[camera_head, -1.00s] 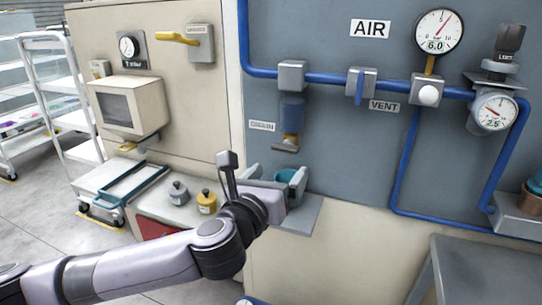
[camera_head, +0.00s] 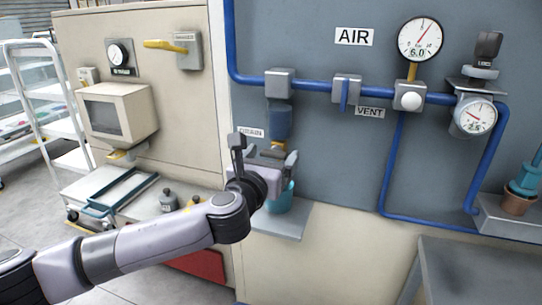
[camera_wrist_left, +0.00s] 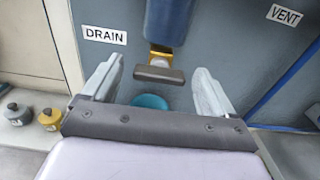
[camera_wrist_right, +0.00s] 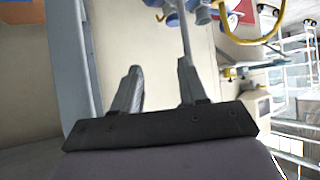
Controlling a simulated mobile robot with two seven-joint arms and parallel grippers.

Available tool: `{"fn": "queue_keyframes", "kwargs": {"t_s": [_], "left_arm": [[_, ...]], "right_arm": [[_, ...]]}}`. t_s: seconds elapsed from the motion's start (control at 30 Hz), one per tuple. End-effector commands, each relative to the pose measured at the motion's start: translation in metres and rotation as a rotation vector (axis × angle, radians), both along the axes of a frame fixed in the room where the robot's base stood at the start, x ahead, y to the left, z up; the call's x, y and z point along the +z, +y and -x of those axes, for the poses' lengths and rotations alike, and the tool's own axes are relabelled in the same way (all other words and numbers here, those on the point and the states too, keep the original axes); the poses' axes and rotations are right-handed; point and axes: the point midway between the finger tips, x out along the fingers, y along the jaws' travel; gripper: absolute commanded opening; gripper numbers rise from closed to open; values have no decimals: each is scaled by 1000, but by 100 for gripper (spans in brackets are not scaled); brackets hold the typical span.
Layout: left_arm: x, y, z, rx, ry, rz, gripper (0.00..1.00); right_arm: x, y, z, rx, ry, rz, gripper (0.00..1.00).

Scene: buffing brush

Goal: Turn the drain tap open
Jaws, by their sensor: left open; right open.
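The drain tap (camera_head: 280,122) hangs from the blue pipe, with a blue body, a yellow neck and a brown-grey bar handle. In the left wrist view the handle (camera_wrist_left: 159,76) lies crosswise beyond and between my left fingertips. My left gripper (camera_head: 271,160) is open just below the tap and partly hides the handle in the head view. I see no clear contact. A teal cup (camera_head: 283,199) stands on a ledge under the tap. My right gripper (camera_wrist_right: 159,68) is open and empty in its wrist view, away from the tap.
The DRAIN label (camera_wrist_left: 105,36) is left of the tap. A vent valve (camera_head: 346,90) and gauges (camera_head: 420,40) are to the right. The grey ledge (camera_head: 286,223) juts out below. A grey table (camera_head: 470,265) stands at lower right.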

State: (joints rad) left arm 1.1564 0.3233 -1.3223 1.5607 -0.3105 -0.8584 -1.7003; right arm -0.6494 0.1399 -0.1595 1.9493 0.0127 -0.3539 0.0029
Motion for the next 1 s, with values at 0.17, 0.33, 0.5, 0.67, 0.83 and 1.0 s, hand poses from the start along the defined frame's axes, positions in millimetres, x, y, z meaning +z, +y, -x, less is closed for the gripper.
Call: {"fn": "queue_keyframes", "kwargs": {"t_s": [0.17, 0.33, 0.5, 0.67, 0.83, 1.0], "left_arm": [[0, -1, -3, 1, 0, 0, 87], [0, -1, -3, 0, 0, 0, 87], [0, -1, -3, 0, 0, 1, 35], [0, -1, -3, 0, 5, 11, 31], [0, -1, -2, -1, 54, 153, 31], [0, -1, -2, -1, 118, 355, 31]], "right_arm": [[0, 0, 0, 0, 0, 0, 43], [0, 0, 0, 0, 0, 0, 43], [0, 0, 0, 0, 0, 0, 43], [1, 0, 0, 0, 0, 0, 43], [5, 0, 0, 0, 0, 0, 43], [9, 0, 0, 0, 0, 0, 43]]}}
